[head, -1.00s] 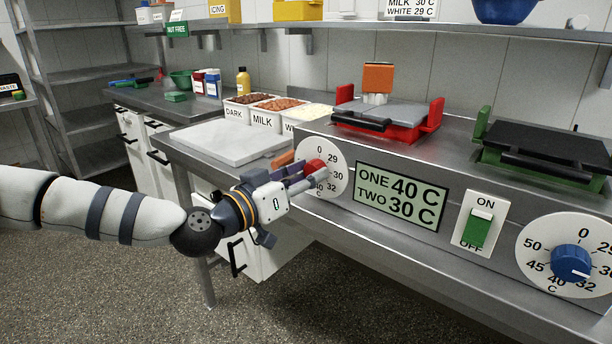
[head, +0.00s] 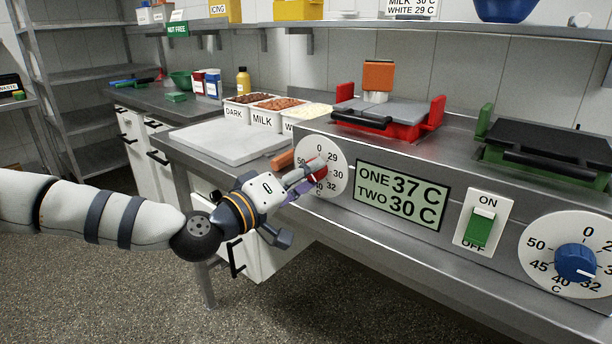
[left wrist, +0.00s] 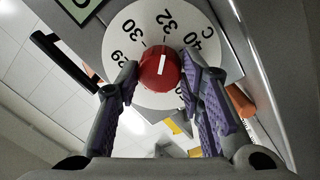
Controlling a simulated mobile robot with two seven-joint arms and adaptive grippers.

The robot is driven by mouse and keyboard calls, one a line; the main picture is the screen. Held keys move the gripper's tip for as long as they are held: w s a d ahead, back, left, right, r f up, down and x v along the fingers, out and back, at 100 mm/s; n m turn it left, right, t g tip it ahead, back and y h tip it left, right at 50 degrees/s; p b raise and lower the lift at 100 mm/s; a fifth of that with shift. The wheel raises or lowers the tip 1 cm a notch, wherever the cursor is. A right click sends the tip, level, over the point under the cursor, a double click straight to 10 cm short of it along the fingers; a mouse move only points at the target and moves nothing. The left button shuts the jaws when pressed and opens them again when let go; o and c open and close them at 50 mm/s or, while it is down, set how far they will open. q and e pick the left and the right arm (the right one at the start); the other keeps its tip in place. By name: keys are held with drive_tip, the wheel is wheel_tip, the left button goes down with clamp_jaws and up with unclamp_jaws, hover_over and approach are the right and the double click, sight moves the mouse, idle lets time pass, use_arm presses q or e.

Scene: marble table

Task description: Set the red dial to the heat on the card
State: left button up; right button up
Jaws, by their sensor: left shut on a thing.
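The red dial (left wrist: 160,72) is on a round white scale plate (left wrist: 127,22) on the counter's front panel. In the left wrist view its white mark points roughly toward 32; its exact reading is hard to tell. My left gripper (left wrist: 160,85) has its purple-padded fingers on both sides of the dial and is shut on it. In the head view the gripper (head: 305,180) partly hides the dial (head: 319,172). The display (head: 402,195) reads ONE 37 C, TWO 30 C. The card (head: 412,8) on the shelf shows MILK 30 C and WHITE 29 C; its top is cut off.
A blue dial (head: 574,262) and a green ON/OFF switch (head: 482,228) are farther right on the panel. A red-based machine (head: 390,115) stands above the display. Tubs marked DARK and MILK (head: 265,119) and a pale slab (head: 225,142) lie to the left.

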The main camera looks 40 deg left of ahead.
use_arm(q)
drive_tip(key=shift+f+n, duration=0.1)
drive_tip(key=shift+n, duration=0.3)
drive_tip(key=o, duration=1.2)
drive_tip(key=shift+c, duration=0.2)
drive_tip(key=s, duration=0.7)
drive_tip(key=shift+s+a, duration=0.3)
drive_tip(key=shift+a, duration=0.1)
drive_tip(key=shift+f, duration=0.1)
